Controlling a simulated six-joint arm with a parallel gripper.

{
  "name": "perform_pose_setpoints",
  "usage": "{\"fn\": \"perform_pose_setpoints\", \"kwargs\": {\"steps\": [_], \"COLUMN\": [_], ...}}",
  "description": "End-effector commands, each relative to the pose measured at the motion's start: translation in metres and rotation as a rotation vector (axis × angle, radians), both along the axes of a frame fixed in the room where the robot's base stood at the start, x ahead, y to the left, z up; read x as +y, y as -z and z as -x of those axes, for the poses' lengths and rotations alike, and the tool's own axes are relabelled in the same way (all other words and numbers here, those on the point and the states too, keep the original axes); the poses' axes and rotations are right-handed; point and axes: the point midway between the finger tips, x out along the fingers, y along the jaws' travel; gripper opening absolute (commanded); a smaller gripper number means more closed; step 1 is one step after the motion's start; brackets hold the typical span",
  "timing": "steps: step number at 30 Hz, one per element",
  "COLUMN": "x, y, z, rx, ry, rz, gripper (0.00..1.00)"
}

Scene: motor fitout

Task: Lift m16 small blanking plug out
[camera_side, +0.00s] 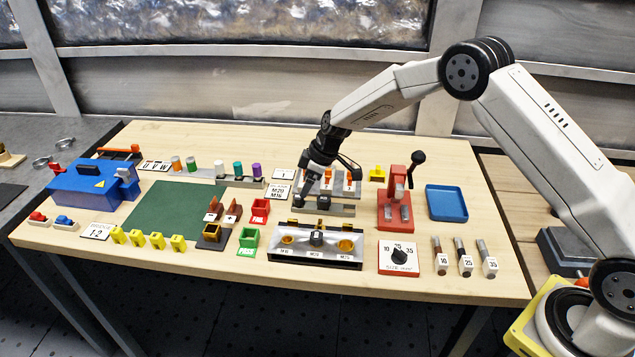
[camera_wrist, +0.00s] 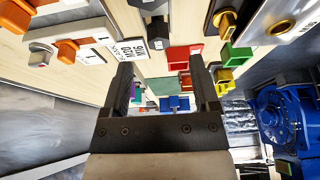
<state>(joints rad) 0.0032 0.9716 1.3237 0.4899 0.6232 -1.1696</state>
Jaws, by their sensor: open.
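My gripper (camera_side: 322,186) is open and empty above the grey rail (camera_side: 343,211), behind the silver housing. In the wrist view its fingers (camera_wrist: 161,72) stand wide apart with nothing between them. A dark plug (camera_side: 323,202) sits on the rail, close to the fingers. The wrist view shows dark plugs beyond the fingertips, one nearer (camera_wrist: 158,38) and one at the top edge (camera_wrist: 150,5), beside an M20/M16 label (camera_wrist: 130,48). I cannot tell which is the M16 small plug. The silver housing (camera_side: 300,254) has brass-coloured fittings at its sides and a dark plug (camera_side: 317,238) in the middle.
A rack with orange-topped parts (camera_side: 327,175) stands just behind the rail. A red press (camera_side: 391,210) and blue tray (camera_side: 446,203) stand to the right. Red (camera_side: 260,210) and green (camera_side: 248,240) bins stand left of the housing. The green mat (camera_side: 175,209) is clear.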

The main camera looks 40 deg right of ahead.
Motion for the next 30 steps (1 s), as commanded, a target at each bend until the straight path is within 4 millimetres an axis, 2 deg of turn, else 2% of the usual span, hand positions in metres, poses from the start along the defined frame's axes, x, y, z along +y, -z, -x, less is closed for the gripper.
{"fn": "perform_pose_setpoints", "kwargs": {"steps": [8,22,30], "x": [0.001,0.012,0.014], "y": [0.004,0.042,0.047], "z": [-0.001,-0.014,-0.016], "rx": [0.001,0.001,-0.002], "ry": [0.000,0.000,0.001], "rz": [-0.001,0.001,0.001], "gripper": [0.78,0.78,0.78]}}
